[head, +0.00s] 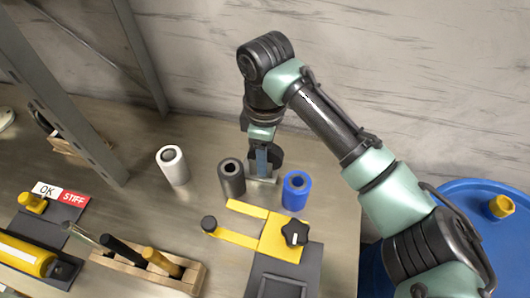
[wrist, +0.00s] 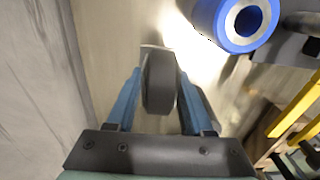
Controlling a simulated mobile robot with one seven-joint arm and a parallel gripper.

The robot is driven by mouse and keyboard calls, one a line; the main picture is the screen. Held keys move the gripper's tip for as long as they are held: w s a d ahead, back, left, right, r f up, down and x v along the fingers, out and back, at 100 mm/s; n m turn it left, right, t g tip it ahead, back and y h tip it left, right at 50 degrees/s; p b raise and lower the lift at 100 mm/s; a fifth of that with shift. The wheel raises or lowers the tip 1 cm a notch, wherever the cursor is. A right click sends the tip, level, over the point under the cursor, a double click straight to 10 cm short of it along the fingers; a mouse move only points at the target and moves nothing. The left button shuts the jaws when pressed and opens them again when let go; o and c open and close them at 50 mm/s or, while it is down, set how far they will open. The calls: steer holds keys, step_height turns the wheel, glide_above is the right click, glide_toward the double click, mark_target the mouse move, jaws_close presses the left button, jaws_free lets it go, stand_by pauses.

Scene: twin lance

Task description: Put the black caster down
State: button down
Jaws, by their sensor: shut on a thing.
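The black caster shows in the wrist view as a dark wheel (wrist: 158,82) between the two blue fingers of my gripper (wrist: 160,95). My gripper is shut on it. In the head view my gripper (head: 263,162) is low over the table, and the caster's dark wheel (head: 278,156) is partly hidden behind a finger. A small pale metal piece shows just below the fingertips. I cannot tell whether the caster touches the table.
A dark grey roller (head: 232,180) stands close left of my gripper and a blue roller (head: 297,191) close right. A white roller (head: 173,166) stands farther left. A yellow fixture (head: 280,238) lies in front. A wooden tool holder (head: 150,276) and blue drum (head: 480,205) are farther off.

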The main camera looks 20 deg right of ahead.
steer(key=shift+c, duration=1.4)
jaws_free()
steer(key=shift+f, duration=0.1)
step_height(320, 180, up, 12)
steer(key=shift+r+p, duration=0.15)
steer(key=shift+p, duration=0.55)
